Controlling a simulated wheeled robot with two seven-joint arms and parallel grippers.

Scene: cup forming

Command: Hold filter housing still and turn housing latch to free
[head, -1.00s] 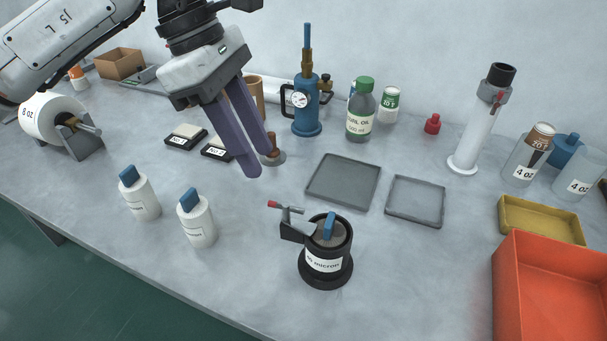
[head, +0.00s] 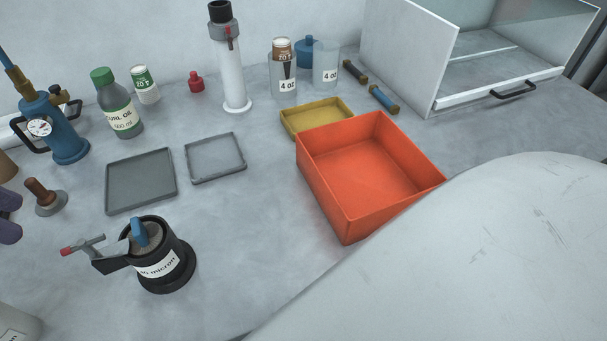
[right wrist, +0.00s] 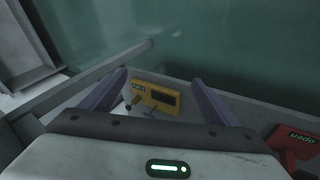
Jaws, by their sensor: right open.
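The filter housing (head: 172,272) is a black cup with a white label reading "micron", standing upright on the bench at the lower left of the head view. A blue tab (head: 139,233) stands up from its grey contents. The housing latch (head: 95,250), a dark bracket with a grey lever and red tip, sticks out from its left side. My right gripper (right wrist: 158,88) is open and empty in the right wrist view, with no housing there.
Two grey trays (head: 108,191) (head: 190,166) lie behind the housing, with a brown-handled stamp (head: 50,208) to the left. An orange bin (head: 344,215) and yellow tray (head: 290,124) stand right. The right wrist view shows a yellow device (right wrist: 145,89) and red part (right wrist: 290,150).

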